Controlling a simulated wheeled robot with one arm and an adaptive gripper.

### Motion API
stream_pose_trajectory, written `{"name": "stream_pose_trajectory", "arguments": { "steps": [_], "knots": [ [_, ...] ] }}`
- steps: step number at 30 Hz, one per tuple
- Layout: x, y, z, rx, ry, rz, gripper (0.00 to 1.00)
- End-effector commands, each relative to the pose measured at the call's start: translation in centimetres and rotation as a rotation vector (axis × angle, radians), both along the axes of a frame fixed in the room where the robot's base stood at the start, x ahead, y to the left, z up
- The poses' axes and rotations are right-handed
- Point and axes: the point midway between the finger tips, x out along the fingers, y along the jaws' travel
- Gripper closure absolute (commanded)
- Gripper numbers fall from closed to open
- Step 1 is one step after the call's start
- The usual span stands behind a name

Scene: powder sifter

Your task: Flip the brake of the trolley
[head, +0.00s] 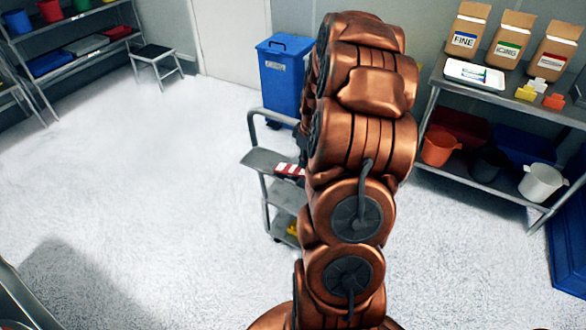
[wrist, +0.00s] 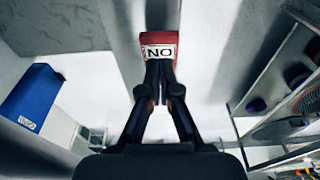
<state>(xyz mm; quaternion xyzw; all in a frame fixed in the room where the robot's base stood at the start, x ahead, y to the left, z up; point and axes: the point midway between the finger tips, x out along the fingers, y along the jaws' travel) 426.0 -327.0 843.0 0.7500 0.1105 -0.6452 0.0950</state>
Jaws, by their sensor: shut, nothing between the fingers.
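The grey trolley (head: 262,161) stands left of my copper arm in the head view, its right part hidden behind the arm. In the wrist view a red block (wrist: 158,27) with a white label reading "NO", which may be "ON" upside down, sits right at my fingertips. It looks like the brake piece. My gripper (wrist: 158,70) is shut and empty, its tips touching or very close to the label's lower edge. The head view hides my gripper behind the arm. A red-and-white piece (head: 290,170) shows at the trolley's top shelf; I cannot tell if it is the same block.
A blue bin (head: 284,75) stands behind the trolley. A metal shelf (head: 510,93) with bags and buckets is at right. Another shelf (head: 75,45) and a step stool (head: 155,55) are at back left. The floor at left is clear.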

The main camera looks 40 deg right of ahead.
Motion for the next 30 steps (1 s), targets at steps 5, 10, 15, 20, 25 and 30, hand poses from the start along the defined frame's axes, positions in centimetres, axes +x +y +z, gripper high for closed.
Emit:
{"name": "stream_pose_trajectory", "arguments": {
  "steps": [5, 10, 15, 20, 25, 30],
  "knots": [
    [0.00, 0.00, 0.00, 0.000, 0.000, 0.000, 1.00],
    [0.00, -0.01, 0.01, 0.000, 0.000, 0.000, 1.00],
    [-0.01, 0.00, -0.01, 0.000, 0.000, 0.000, 1.00],
    [0.00, 0.00, -0.13, 0.000, 0.000, 0.000, 1.00],
    [0.00, 0.00, -0.34, 0.000, 0.000, 0.000, 1.00],
    [-0.01, 0.00, -0.56, 0.000, 0.000, 0.000, 1.00]
  ]
}}
